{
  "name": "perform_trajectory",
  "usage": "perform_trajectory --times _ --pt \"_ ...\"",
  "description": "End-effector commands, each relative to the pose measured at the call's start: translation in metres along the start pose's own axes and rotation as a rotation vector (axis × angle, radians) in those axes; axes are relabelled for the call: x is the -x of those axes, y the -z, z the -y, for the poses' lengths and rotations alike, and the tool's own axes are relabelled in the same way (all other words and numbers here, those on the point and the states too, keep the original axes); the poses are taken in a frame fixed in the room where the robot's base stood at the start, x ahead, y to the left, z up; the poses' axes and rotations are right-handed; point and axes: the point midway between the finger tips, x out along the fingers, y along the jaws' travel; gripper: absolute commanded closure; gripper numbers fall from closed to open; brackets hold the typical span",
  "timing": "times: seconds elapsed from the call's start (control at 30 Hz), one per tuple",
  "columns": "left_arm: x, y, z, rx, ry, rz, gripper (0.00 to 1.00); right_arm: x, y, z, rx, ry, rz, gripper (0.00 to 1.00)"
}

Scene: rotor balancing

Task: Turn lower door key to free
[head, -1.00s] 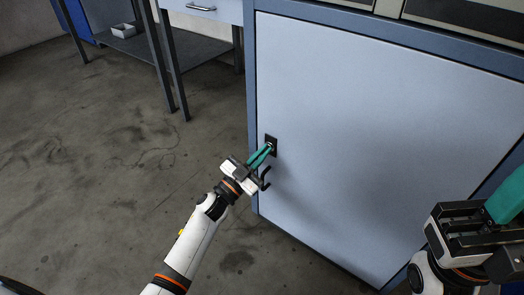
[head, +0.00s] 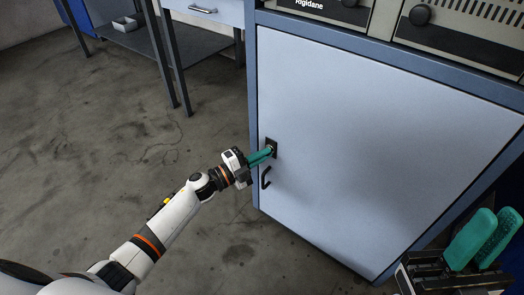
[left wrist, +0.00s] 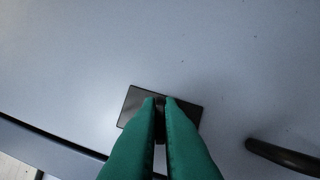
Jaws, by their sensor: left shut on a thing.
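The lower door (head: 360,130) is a pale blue-grey panel, and it looks shut. A dark lock plate (head: 272,147) sits near its left edge. My left gripper (head: 269,151) has its green fingers at the plate. In the left wrist view the fingertips (left wrist: 160,101) are closed on the small dark key (left wrist: 160,104), in front of the dark plate (left wrist: 133,104). The plate looks tilted relative to the fingers. The fingers hide most of the key, so its exact angle is unclear. My right gripper (head: 495,212) is at the lower right, its green fingers apart and nothing between them.
A black curved door handle (head: 265,178) is just below the lock; it also shows in the left wrist view (left wrist: 284,156). Grey equipment panels (head: 385,22) are above the door. A bench with a shelf (head: 150,48) stands at back left. The floor left of the cabinet is clear.

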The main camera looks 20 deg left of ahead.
Motion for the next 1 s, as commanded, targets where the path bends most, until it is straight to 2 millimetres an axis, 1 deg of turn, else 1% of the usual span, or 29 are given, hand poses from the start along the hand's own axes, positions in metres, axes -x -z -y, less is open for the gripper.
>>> perform_trajectory --times 0.1,0.4,0.6,1.0 --pt "0.0 0.0 -0.003 -0.084 0.038 -0.001 1.0 -0.009 -0.002 0.0 0.0 0.001 -0.003 0.82" --pt "0.0 0.0 -0.002 -0.234 0.098 -0.002 1.0 -0.02 -0.004 0.0 0.0 0.0 -0.002 0.82" --pt "0.0 0.0 -0.001 -0.28 0.117 -0.001 1.0 -0.023 -0.005 0.0 0.0 0.0 -0.002 0.82" --pt "0.0 0.0 0.0 -0.294 0.123 -0.001 1.0 -0.023 -0.005 -0.001 -0.001 0.0 -0.002 0.82"
